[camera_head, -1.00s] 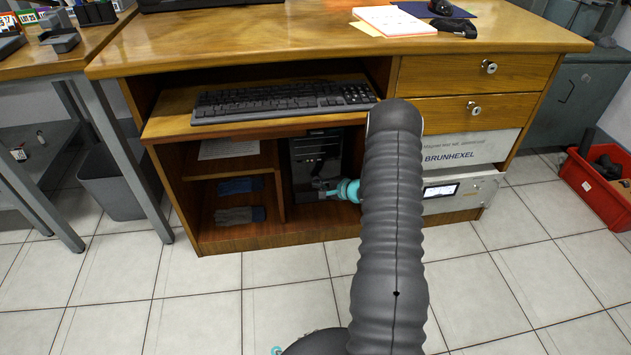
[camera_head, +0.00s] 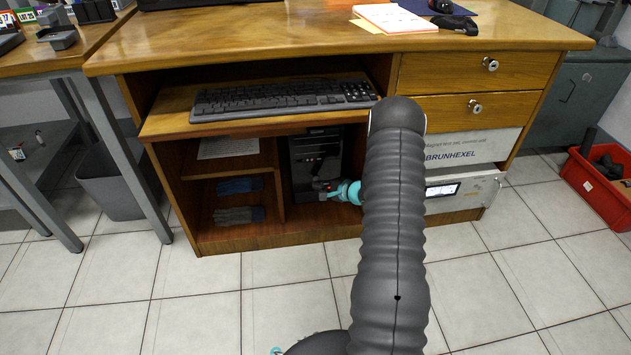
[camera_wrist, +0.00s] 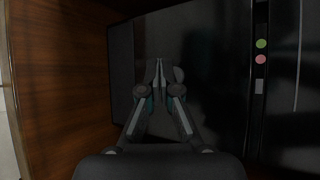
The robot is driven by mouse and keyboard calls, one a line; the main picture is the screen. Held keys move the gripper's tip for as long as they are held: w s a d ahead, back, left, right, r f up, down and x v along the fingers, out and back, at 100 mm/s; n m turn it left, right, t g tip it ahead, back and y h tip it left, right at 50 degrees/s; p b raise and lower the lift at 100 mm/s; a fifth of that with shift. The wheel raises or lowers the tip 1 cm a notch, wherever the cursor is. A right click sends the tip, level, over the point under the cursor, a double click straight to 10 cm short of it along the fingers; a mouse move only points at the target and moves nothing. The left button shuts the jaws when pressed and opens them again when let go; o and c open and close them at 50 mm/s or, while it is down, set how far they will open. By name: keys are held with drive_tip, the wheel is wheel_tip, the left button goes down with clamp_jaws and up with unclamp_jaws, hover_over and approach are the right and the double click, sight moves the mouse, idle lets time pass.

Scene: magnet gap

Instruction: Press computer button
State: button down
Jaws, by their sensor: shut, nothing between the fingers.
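The black computer tower (camera_head: 309,152) stands in the desk's lower compartment, under the keyboard shelf. In the wrist view the dark computer front (camera_wrist: 215,45) fills most of the picture, and a green round spot (camera_wrist: 261,43) and a pink one (camera_wrist: 260,59) show on it at the right. I cannot tell which part is the button. My gripper (camera_wrist: 159,62) is shut and empty, its fingertips together in front of the dark panel, left of the coloured spots. In the head view my gripper (camera_head: 325,187) is at the tower's lower front; I cannot tell whether it touches.
A wooden panel (camera_wrist: 62,85) is close on the left in the wrist view. The keyboard shelf (camera_head: 165,122) with a keyboard (camera_head: 283,99) lies above the tower. Drawers (camera_head: 470,72) are at the right, and a red crate (camera_head: 600,190) stands on the floor.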

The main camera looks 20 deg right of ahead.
drive_tip(key=shift+s, duration=0.1)
drive_tip(key=shift+s+a+b, duration=0.3)
drive_tip(key=shift+s, duration=0.65)
drive_tip(key=shift+s+a+b, duration=0.25)
drive_tip(key=shift+s+b, duration=0.1)
drive_tip(key=shift+s, duration=0.55)
drive_tip(key=shift+s+a+b, duration=0.3)
drive_tip(key=shift+s, duration=0.65)
